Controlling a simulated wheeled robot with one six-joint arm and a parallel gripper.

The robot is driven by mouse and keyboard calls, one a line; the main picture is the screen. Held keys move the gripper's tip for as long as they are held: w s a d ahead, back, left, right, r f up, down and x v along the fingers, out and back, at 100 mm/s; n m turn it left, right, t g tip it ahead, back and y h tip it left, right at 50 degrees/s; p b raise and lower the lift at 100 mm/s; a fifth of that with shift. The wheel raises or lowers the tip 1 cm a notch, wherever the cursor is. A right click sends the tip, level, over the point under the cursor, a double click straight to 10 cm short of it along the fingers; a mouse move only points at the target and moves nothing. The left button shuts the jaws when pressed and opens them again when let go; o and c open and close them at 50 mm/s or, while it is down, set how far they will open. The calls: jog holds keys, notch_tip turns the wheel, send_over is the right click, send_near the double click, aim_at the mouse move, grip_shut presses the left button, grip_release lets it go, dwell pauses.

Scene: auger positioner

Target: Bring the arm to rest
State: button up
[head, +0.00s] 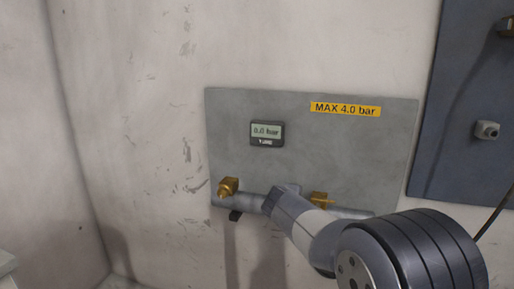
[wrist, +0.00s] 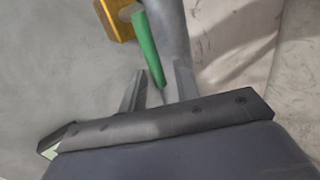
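My arm reaches in from the lower right in the head view, in front of the grey wall panel (head: 340,150). Its far end covers part of the pipe there, and the fingers cannot be made out in that view. In the wrist view my gripper (wrist: 159,80) has its two fingers apart. The tip of a green lever handle (wrist: 149,47) shows in the gap between them, with space on both sides. I cannot tell how far in depth the handle is from the fingers.
The panel bears a pressure display (head: 266,133) reading 0.0 bar, a yellow "MAX 4.0 bar" label (head: 345,109), a pipe (head: 251,202) and brass fittings (head: 228,187). A dark blue panel (head: 465,90) with a grey knob (head: 487,130) is at right. The left wall is bare.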

jog(key=shift+x, duration=0.9)
jog(key=shift+s+r+y+p, duration=0.1)
jog(key=shift+r+y+p, duration=0.2)
jog(key=shift+r+p, duration=0.15)
jog(key=shift+s+r+m, duration=0.15)
jog(key=shift+r+m, duration=0.1)
jog(key=shift+m, duration=0.05)
jog(key=shift+t+y, duration=0.3)
jog(key=shift+s+m, duration=0.1)
jog(key=shift+m, duration=0.2)
